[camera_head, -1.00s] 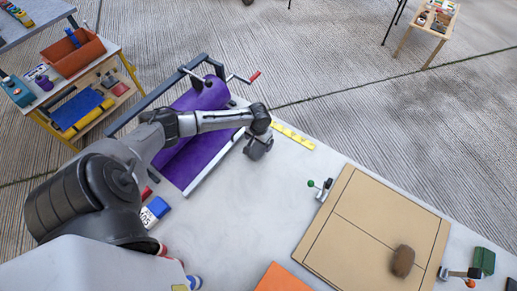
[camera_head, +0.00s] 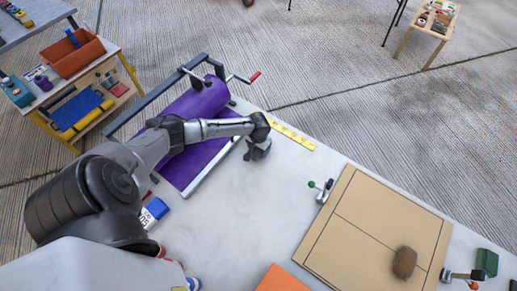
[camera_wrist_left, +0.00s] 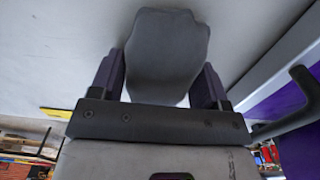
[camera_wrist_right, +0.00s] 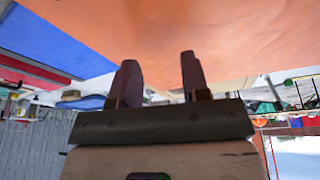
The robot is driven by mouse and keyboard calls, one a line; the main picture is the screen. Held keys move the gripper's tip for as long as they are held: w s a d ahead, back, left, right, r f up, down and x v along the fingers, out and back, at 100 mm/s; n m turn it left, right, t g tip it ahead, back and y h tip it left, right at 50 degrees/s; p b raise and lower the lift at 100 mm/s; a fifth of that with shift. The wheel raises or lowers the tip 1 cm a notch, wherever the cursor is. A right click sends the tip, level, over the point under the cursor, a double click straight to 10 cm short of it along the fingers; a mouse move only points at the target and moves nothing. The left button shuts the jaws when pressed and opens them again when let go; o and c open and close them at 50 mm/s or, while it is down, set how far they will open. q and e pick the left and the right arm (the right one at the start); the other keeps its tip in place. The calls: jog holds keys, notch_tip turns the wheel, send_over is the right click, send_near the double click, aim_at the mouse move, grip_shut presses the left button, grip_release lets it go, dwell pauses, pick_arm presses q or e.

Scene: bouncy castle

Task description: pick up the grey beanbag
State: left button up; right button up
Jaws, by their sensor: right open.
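The grey beanbag (camera_wrist_left: 165,50) is in the left wrist view, a rounded cloth bag between the two fingers of my left gripper (camera_wrist_left: 162,75). Its sides come right up to the fingers; whether they press on it I cannot tell. In the head view my left gripper (camera_head: 257,145) points down low over the white table, beside the purple sheet, and mostly hides the grey beanbag. My right gripper (camera_wrist_right: 160,75) shows in the right wrist view, open and empty, near an orange surface. It is not visible in the head view.
A purple roll (camera_head: 205,100) in a frame with a red-handled crank stands left of the gripper. A yellow strip (camera_head: 292,136) lies at the table edge. A tan board (camera_head: 345,225) with a brown beanbag (camera_head: 404,262) is to the right. The table middle (camera_head: 240,220) is clear.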

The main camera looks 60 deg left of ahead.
pick_arm(q)
jog(key=c, duration=0.8)
